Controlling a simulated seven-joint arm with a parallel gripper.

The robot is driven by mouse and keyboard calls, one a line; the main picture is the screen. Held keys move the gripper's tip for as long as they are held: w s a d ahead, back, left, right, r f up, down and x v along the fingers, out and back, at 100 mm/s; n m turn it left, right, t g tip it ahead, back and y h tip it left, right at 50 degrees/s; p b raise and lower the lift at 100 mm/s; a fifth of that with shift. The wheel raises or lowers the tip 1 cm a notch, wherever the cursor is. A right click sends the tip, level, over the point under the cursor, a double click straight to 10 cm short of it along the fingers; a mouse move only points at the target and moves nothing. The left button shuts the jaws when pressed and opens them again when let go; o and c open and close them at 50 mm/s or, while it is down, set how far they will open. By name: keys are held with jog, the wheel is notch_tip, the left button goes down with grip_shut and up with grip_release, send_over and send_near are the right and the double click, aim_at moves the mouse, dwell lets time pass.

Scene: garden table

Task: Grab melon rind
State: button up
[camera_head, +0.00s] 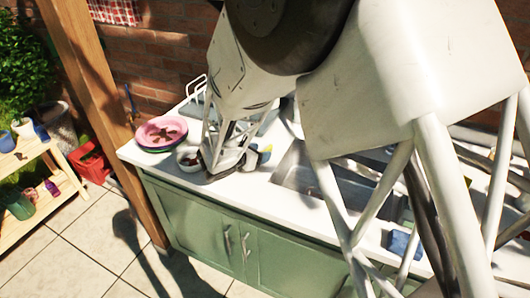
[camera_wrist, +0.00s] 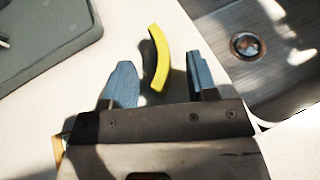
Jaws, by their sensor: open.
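A yellow curved strip, which looks like the melon rind (camera_wrist: 161,45), lies on the white countertop in the wrist view. My gripper (camera_wrist: 159,60) is open, with one blue finger on each side of the strip. The strip's near end reaches between the fingers, and its far end sticks out beyond the fingertips. I cannot tell the height of the fingers above the counter. In the head view my gripper (camera_head: 258,155) is low over the counter and largely hides this spot.
A metal sink (camera_wrist: 285,60) with a drain is close on the right. A grey tray-like item (camera_wrist: 45,40) lies at the upper left. In the head view, a white bowl (camera_head: 190,164) and stacked plates with a pink one (camera_head: 150,126) on top stand left of my gripper.

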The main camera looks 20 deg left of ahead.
jog(key=shift+w+d+f, duration=0.1)
jog(key=shift+w, duration=0.15)
jog(key=shift+c, duration=0.3)
grip_shut()
dwell(0.4)
jog(key=shift+r, duration=5)
